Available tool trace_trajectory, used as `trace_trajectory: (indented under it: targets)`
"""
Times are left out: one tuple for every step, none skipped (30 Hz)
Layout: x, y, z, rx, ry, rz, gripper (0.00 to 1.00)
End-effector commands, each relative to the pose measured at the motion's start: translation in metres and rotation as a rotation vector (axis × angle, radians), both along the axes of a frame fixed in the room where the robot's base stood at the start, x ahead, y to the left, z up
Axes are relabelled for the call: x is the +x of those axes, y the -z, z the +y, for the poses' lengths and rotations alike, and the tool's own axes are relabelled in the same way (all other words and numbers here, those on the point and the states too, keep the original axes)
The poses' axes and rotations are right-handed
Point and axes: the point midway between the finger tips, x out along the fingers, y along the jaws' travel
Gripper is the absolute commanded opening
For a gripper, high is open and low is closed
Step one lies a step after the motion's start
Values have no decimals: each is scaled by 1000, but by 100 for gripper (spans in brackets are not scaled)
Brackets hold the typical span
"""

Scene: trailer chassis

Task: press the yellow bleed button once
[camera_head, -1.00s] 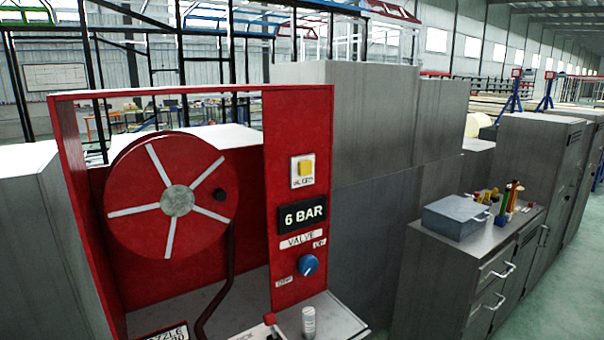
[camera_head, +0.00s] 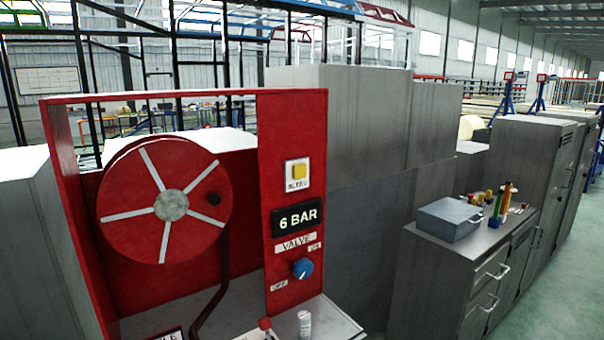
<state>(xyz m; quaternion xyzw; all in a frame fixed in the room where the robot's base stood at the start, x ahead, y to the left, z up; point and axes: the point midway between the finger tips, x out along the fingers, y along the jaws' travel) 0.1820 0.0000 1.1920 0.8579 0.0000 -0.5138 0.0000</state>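The yellow bleed button (camera_head: 299,171) sits on a white plate high on the red upright panel (camera_head: 291,138), in the head view. A small label below it is too blurred to read surely. Under it a black display (camera_head: 297,218) reads 6 BAR. Lower down is a blue valve knob (camera_head: 302,268) with a white pointer, between small labels. My gripper is not in view, so nothing shows near the button.
A red hose reel (camera_head: 172,207) with a dark hose is left of the panel. A small white-capped cylinder (camera_head: 304,324) stands on the ledge below. Grey cabinets stand behind; a grey toolbox (camera_head: 451,219) sits on a cabinet at right. Green floor is open far right.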

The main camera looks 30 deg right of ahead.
Motion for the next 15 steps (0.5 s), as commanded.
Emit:
trace_trajectory:
  targets:
    - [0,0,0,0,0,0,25]
    - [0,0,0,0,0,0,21]
    - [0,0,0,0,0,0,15]
    - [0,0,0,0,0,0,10]
    - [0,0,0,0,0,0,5]
    - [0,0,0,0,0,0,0]
    - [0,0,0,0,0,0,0]
    - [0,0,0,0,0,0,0]
    - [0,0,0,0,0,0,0]
    - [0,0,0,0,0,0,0]
    - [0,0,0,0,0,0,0]
    - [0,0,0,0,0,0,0]
    - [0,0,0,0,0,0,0]
    - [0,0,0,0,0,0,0]
    - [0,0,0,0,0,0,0]
